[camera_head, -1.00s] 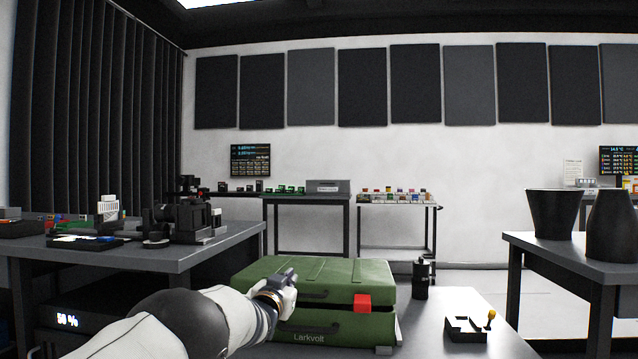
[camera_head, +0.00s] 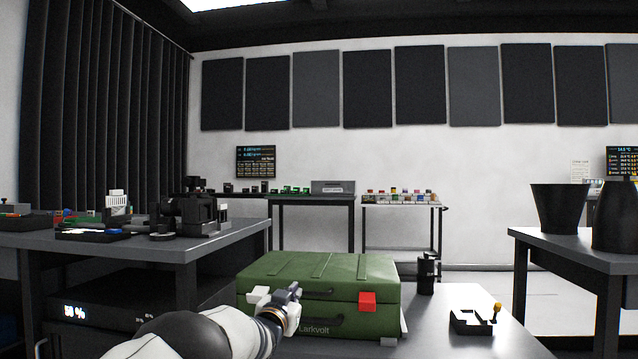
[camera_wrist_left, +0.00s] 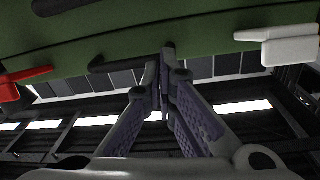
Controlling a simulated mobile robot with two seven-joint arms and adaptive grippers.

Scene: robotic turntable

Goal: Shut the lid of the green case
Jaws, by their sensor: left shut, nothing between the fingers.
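The green case (camera_head: 375,316) lies on a grey table, its front facing me. Its ribbed lid (camera_head: 330,268) is down on the base, with only a thin seam showing at the front. A red latch (camera_head: 367,301) is on the front right and a white latch (camera_head: 260,296) on the front left. My right gripper is out of view.
A dark cylinder (camera_head: 427,274) stands close to the case's right side. A small black holder with a yellow-topped piece (camera_head: 473,320) lies farther right. The table (camera_head: 455,298) is bare between them. A side table (camera_head: 120,245) with equipment stands at left.

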